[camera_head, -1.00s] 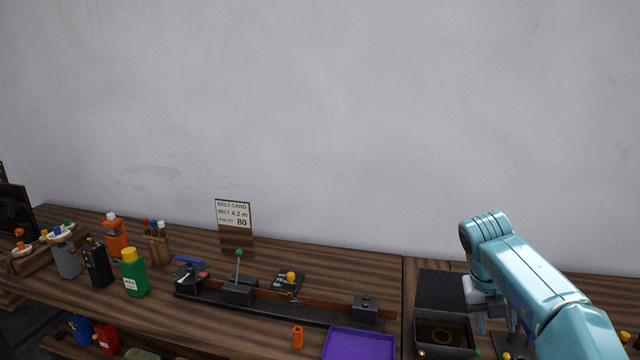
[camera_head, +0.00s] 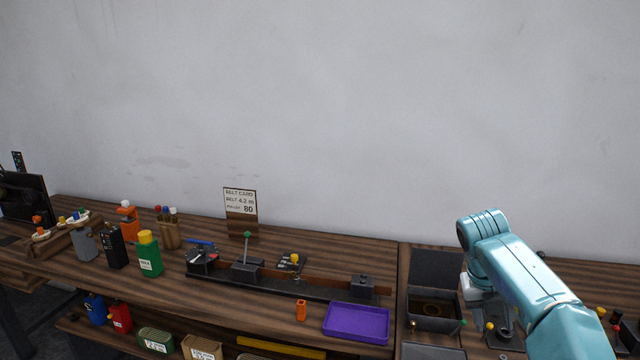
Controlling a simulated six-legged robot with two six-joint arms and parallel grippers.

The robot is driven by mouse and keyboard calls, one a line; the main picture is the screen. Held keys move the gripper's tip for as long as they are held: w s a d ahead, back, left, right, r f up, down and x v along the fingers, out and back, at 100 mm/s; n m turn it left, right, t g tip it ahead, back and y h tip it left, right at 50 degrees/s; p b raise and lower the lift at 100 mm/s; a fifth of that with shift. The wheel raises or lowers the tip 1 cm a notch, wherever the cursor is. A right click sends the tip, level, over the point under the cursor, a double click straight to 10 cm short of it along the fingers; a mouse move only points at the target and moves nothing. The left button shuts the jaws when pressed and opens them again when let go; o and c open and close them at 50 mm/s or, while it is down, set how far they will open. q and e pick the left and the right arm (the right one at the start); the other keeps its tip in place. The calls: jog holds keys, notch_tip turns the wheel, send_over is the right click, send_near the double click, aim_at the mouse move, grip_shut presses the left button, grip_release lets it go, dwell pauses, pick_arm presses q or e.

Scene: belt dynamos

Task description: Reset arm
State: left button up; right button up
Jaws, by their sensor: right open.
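My right arm comes in from the lower right and bends down over the right part of the bench. My right gripper (camera_head: 478,302) hangs below the wrist, beside a black open box (camera_head: 434,324) with a raised lid. Its fingers are small and partly hidden by my arm; it is open, and I see nothing held in it. My left gripper is not in view.
The wooden bench (camera_head: 340,254) carries a belt rig with a green-knobbed lever (camera_head: 246,250), a purple tray (camera_head: 357,322), an orange block (camera_head: 301,310), a belt card (camera_head: 240,203) and bottles, including a green one (camera_head: 149,255). A lower shelf holds cans and boxes.

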jog(key=s+d+f+n+g+h+b, duration=0.1)
jog(key=s+d+f+g+h+b, duration=0.15)
jog(key=f, duration=0.45)
jog(key=s+d+f+n+g+h+b, duration=0.1)
jog(key=s+d+f, duration=0.25)
jog(key=f, duration=0.45)
notch_tip(320, 180, down, 15)
jog(key=d+n+t+h+b, duration=0.1)
jog(key=n+t+h+b, duration=0.15)
jog(key=n+t, duration=0.7)
jog(key=s+a+f+n+y, duration=0.6)
jog(key=a+f+n, duration=0.65)
jog(key=n, duration=0.25)
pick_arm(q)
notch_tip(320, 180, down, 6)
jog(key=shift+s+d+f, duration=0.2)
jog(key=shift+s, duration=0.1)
pick_arm(e)
jog(key=s+a+n+g+y, duration=0.3)
jog(key=s+a+n+y, duration=0.1)
jog(key=s+a, duration=0.3)
jog(key=s+a+f+n+g+y, duration=0.1)
jog(key=s+a+n+g+y, duration=0.2)
jog(key=s, duration=0.9)
jog(key=a+n+y, duration=0.1)
jog(key=a+n, duration=0.2)
jog(key=a, duration=0.2)
jog(key=shift+s+f, duration=0.25)
jog(key=shift+f, duration=0.05)
